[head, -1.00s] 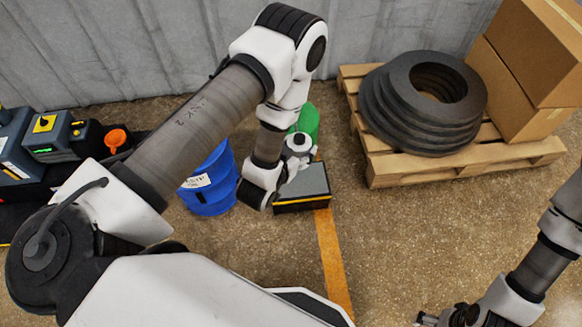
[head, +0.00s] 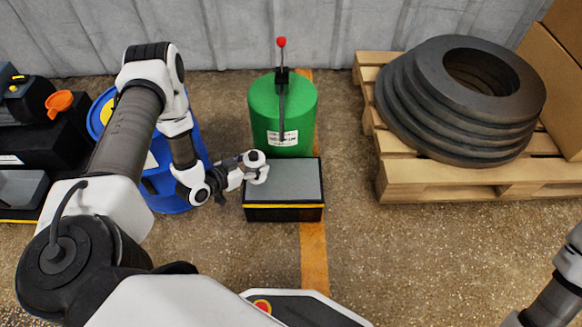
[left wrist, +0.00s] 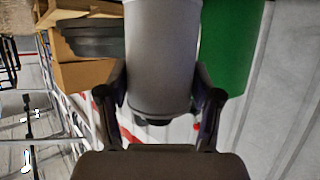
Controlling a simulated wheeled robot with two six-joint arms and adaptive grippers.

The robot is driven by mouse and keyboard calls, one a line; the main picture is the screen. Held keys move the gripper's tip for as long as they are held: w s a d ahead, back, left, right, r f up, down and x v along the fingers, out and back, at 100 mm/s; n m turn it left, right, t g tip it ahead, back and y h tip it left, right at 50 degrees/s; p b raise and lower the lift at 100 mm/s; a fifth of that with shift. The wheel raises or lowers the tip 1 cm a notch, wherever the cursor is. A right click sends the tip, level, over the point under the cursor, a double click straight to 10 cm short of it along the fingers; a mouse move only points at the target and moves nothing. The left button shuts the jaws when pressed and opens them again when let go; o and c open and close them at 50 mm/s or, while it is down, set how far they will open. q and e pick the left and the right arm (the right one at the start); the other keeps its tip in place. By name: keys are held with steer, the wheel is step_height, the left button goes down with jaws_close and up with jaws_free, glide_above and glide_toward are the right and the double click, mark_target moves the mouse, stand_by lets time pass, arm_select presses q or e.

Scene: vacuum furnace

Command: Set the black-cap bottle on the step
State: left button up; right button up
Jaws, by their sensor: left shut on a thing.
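My left gripper (head: 248,172) is shut on the black-cap bottle (left wrist: 160,55). In the left wrist view the bottle is a pale grey cylinder between the two fingers, its dark cap (left wrist: 153,121) toward the bottom of the picture. In the head view the gripper is over the left side of the step (head: 285,182), a low black box with a grey top and a yellow stripe on its front edge. I cannot tell whether the bottle touches the step. My right gripper is out of view; only part of that arm shows at the lower right.
A green drum (head: 268,118) with a red-knobbed lever stands right behind the step. A blue drum (head: 170,190) stands to the left, partly behind my arm. A pallet (head: 430,182) with stacked dark rings (head: 405,105) is at the right. The floor before the step is clear.

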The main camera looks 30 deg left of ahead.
arm_select(q)
steer(key=w+d+f+b, duration=0.1)
steer(key=w+d+b, duration=0.1)
steer(key=w+d+f+b, duration=0.2)
steer(key=w+d+b, duration=0.1)
steer(key=w+d+f+b, duration=0.2)
steer(key=w+d, duration=0.1)
steer(key=shift+d, duration=0.2)
steer(key=shift+r, duration=0.15)
steer(key=shift+c, duration=0.6)
steer(key=o, duration=1.6)
steer(key=shift+s, duration=0.1)
steer(key=shift+c, duration=0.2)
